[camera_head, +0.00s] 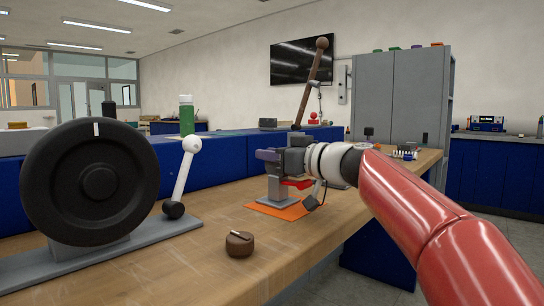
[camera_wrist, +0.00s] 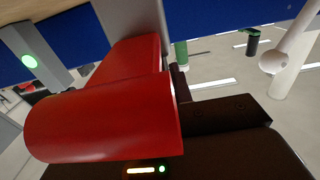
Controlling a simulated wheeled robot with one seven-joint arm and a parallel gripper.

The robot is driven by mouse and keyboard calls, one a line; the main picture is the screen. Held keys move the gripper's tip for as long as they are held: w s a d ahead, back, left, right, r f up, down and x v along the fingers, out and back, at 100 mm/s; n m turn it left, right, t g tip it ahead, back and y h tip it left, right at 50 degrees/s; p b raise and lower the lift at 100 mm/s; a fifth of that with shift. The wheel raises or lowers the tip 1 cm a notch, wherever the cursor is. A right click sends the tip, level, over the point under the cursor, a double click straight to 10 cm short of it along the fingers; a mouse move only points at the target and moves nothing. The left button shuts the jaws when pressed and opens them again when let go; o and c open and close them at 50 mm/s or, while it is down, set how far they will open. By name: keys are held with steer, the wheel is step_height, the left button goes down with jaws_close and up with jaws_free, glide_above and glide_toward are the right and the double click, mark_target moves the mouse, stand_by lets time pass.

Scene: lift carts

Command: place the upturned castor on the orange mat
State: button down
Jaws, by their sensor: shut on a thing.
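The orange mat (camera_head: 295,211) lies on the wooden bench, partly covered by a grey plate. The castor seems to be the grey and red piece there: its grey plate (camera_head: 277,202) is low over the mat, with a grey upright above. I cannot tell whether the plate touches the mat. My gripper (camera_head: 272,160) is shut at the top of this piece, above the mat. Its fingers hide much of the grip.
A black wheel (camera_head: 90,182) on a grey base and a white ball-ended lever (camera_head: 183,175) stand at the left. A small brown knob (camera_head: 239,243) lies nearer on the bench. A green bottle (camera_head: 186,115) and a tall brown lever (camera_head: 312,80) stand behind. Bare wood surrounds the knob.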

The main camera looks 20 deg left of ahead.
steer(key=shift+f+b, duration=0.15)
steer(key=shift+b, duration=0.15)
steer(key=c, duration=1.3)
jaws_free()
steer(key=shift+o, duration=0.2)
steer(key=shift+p, duration=0.3)
steer(key=b+v, duration=0.3)
steer(key=v, duration=0.9)
steer(key=shift+r, duration=0.2)
